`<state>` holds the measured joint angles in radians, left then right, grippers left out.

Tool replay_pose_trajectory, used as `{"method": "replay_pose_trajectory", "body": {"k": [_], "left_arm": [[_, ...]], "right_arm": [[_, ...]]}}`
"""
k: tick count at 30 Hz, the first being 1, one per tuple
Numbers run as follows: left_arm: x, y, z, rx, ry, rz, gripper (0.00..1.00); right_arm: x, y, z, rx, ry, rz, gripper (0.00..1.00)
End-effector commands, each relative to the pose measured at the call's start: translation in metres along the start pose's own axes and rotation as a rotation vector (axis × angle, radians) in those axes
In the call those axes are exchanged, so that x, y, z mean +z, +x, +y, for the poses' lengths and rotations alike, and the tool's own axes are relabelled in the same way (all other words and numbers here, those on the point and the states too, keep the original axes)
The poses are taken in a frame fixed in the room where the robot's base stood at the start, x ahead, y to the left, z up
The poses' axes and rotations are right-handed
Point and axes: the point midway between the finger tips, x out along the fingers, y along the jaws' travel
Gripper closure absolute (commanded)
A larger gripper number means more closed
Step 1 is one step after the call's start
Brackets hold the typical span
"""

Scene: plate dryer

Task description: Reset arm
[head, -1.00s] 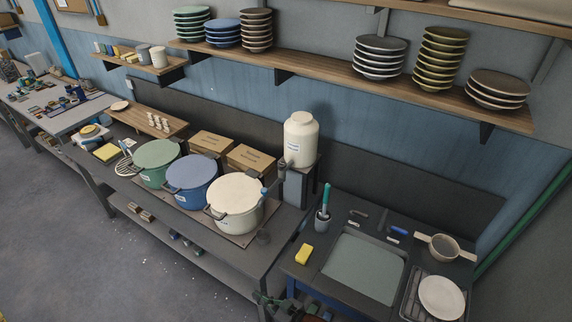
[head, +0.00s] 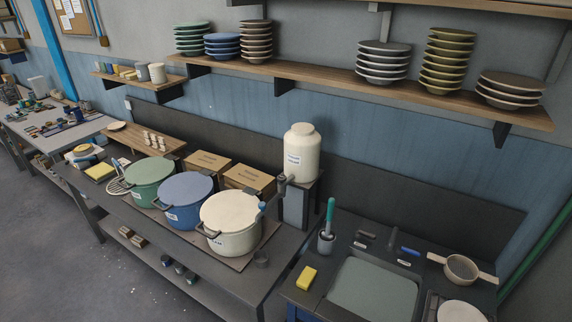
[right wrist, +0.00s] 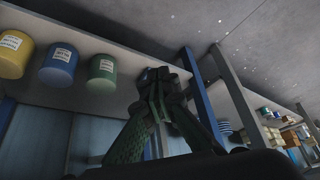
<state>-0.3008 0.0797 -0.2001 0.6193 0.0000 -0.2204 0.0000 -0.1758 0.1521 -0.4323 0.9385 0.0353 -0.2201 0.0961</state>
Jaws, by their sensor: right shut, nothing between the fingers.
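My right gripper (right wrist: 156,78) shows in the right wrist view, with its dark fingers drawn together at the tips and nothing between them. The view seems turned over, with the speckled floor at the top. A yellow jar (right wrist: 14,52), a blue jar (right wrist: 58,64) and a green jar (right wrist: 101,72) show to the left of the gripper, apart from it. Neither gripper is in the head view. My left gripper is not seen in any view.
A dark workbench holds a green pot (head: 150,183), a blue pot (head: 184,202) and a cream pot (head: 231,224). A sink (head: 373,292), a yellow sponge (head: 306,278) and a white plate (head: 460,311) are at lower right. A wall shelf (head: 290,72) carries stacked bowls.

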Motion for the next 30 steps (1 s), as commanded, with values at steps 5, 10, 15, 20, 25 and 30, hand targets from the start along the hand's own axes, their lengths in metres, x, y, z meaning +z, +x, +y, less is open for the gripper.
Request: {"method": "replay_pose_trajectory", "body": {"k": [5, 10, 15, 20, 25, 30], "left_arm": [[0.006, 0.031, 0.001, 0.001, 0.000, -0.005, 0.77], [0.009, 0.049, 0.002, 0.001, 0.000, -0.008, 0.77], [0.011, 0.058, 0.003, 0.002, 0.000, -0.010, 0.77], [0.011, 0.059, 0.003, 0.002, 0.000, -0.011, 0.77], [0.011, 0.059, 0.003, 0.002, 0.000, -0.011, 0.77], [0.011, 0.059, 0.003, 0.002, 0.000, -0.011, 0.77]], "right_arm": [[0.139, 0.014, 0.013, 0.045, 0.063, -0.173, 1.00], [0.245, 0.005, 0.011, 0.067, 0.111, -0.312, 1.00], [0.306, -0.007, 0.004, 0.075, 0.141, -0.394, 1.00], [0.321, -0.012, 0.002, 0.076, 0.148, -0.415, 1.00], [0.321, -0.012, 0.002, 0.076, 0.148, -0.415, 1.00], [0.321, -0.012, 0.002, 0.076, 0.148, -0.415, 1.00]]}}
